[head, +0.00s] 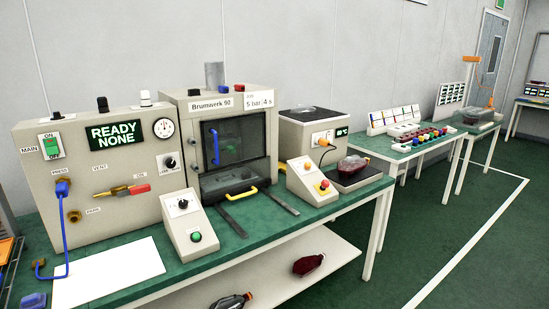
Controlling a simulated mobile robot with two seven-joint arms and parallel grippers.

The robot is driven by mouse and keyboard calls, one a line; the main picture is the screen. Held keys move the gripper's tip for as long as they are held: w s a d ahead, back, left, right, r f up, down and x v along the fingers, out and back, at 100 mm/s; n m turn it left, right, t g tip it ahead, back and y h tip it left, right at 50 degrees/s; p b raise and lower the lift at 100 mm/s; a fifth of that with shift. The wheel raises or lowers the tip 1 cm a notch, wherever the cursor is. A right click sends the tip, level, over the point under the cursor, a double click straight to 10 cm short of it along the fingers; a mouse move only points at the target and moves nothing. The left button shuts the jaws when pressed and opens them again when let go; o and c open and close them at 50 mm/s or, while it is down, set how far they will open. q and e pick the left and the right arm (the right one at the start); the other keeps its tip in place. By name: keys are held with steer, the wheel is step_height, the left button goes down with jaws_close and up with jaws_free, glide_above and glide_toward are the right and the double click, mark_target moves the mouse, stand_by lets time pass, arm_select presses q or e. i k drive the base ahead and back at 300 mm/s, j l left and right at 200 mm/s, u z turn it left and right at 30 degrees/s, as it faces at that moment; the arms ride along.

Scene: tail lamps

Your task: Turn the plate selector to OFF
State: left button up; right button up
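Neither of my grippers shows in the head view. Several dials are in view, but their labels are too small to tell which one is the plate selector. A sloped console (190,226) at the front of the bench has a black dial (182,203) with small marks around it and a green button (196,237). A black knob (170,162) sits on the grey panel (100,216) at the left. The pointer positions cannot be read.
The Brumwerk 90 machine (232,103) has a clear guard with blue and yellow handles. A grey box (298,140) with a small display stands to its right, beside a red lamp (352,163). A white sheet (108,272) lies front left. The floor (440,215) at right is clear.

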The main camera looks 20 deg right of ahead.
mark_target(307, 165)
steer(key=i+l+u, duration=0.35)
steer(key=i+l, duration=0.7)
steer(key=i+l+u, duration=0.1)
steer(key=i+l, duration=0.2)
steer(key=l, duration=0.25)
